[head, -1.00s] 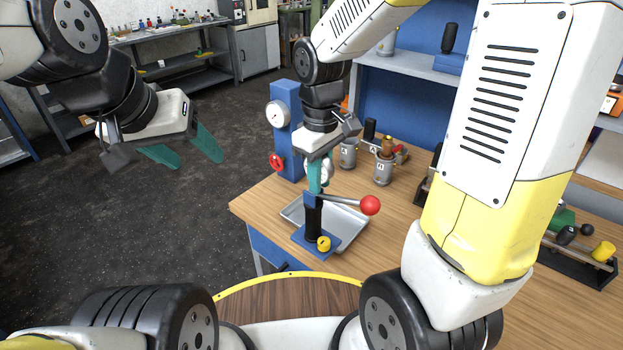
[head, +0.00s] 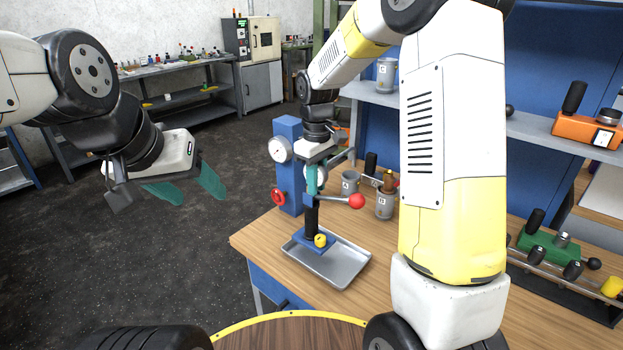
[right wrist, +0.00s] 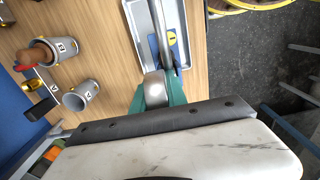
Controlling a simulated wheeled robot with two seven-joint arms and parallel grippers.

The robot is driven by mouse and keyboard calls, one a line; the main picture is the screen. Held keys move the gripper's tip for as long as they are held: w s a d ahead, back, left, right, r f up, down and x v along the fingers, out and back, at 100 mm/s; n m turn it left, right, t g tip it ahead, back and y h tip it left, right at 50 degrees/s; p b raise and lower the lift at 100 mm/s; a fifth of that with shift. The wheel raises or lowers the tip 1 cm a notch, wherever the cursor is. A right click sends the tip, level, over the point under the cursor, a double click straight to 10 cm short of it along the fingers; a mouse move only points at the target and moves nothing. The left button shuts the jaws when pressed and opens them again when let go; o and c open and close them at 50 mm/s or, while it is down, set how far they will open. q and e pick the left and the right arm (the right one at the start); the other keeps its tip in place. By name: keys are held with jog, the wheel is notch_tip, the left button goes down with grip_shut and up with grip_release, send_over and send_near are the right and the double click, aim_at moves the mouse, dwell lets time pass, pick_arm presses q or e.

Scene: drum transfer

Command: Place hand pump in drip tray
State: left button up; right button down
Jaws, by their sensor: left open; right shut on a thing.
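The hand pump has a blue base (head: 314,240), a black cylinder, a yellow knob and a silver lever with a red ball. It is upright in my right gripper (head: 312,180), whose teal fingers are shut on its top. The drip tray (head: 345,272) is a shallow silver metal tray on the wooden table. The pump's base overlaps the tray's far left part; I cannot tell if it touches the tray. The right wrist view shows part of the tray (right wrist: 139,22) beside the pump's lever (right wrist: 163,30). My left gripper (head: 186,188) is open and empty, left of the table.
A blue stand with a gauge (head: 287,150) and red handwheel is close behind the pump. Grey lettered canisters (head: 385,205) stand to the right. A rack with green and black items (head: 560,262) is farther right. The table's left edge is near the tray.

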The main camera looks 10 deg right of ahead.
aim_at(314, 207)
jog(key=shift+w, duration=0.4)
jog(key=shift+f, duration=1.8)
jog(key=c, duration=1.3)
grip_release()
jog(key=shift+s+f, duration=0.15)
